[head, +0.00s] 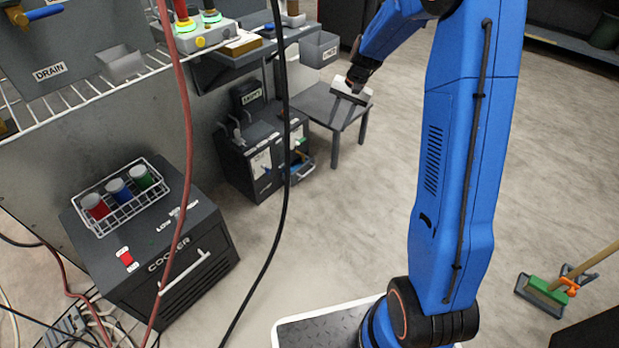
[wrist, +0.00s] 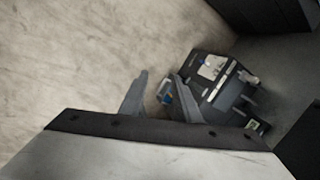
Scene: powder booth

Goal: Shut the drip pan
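The drip pan (head: 301,167) shows low on the front of a dark machine (head: 248,163). It has a light blue handle and juts out from the front. In the wrist view a small blue and white piece, which looks like the pan's handle (wrist: 165,93), sits beside the machine (wrist: 215,88), just beyond my fingertips. My gripper (head: 345,101) is in the air above and right of the machine in the head view. In the wrist view my gripper (wrist: 160,76) has its two fingers apart with nothing between them. The pan's inside is hard to make out.
A small grey table (head: 322,106) stands just behind the machine, under my gripper in the picture. A dark cooler (head: 160,250) with a wire rack of cups (head: 122,195) stands at front left. Hanging cables (head: 284,130) cross the view. Floor right of the machine is clear.

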